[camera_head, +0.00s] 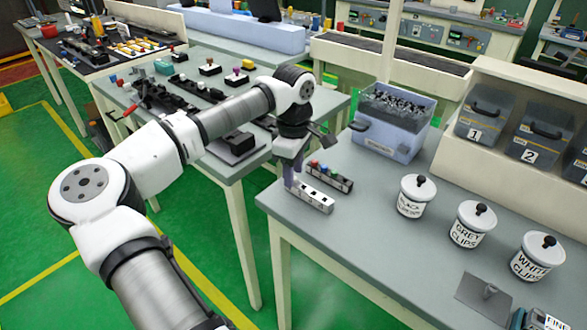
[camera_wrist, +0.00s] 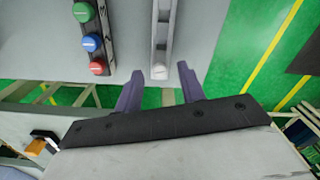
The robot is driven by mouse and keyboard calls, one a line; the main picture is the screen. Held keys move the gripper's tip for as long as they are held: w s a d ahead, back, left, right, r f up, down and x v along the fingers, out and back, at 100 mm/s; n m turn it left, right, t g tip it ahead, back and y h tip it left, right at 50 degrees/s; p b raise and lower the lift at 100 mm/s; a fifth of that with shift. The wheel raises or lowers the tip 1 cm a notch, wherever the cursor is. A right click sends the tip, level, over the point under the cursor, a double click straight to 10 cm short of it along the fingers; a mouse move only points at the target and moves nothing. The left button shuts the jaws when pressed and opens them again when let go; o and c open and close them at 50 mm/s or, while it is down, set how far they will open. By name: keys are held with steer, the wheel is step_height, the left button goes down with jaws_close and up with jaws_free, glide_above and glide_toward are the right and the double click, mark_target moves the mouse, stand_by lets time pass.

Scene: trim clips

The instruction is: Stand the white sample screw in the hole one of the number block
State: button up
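The pale number block (camera_head: 312,198) lies near the left corner of the grey table; it also shows in the wrist view (camera_wrist: 164,25). In the wrist view a small round white piece (camera_wrist: 159,72), which looks like the white sample screw's head, sits at the block's near end. Its shaft and the hole under it cannot be seen. My gripper (camera_head: 293,180) is low over the left end of the block. Its two purple fingers (camera_wrist: 159,70) are apart, one on each side of the white piece, with visible gaps.
A dark block (camera_head: 340,183) with red, green and blue knobs lies beside the number block. A bin of clips (camera_head: 388,140), white clip jars (camera_head: 411,205) and a grey plate with a peg (camera_head: 483,296) stand on the same table. The table edge is close to my gripper.

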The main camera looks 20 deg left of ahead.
steer(key=shift+r, duration=0.1)
step_height(320, 180, up, 14)
steer(key=b, duration=0.2)
steer(key=shift+f, duration=0.2)
stand_by(0.4)
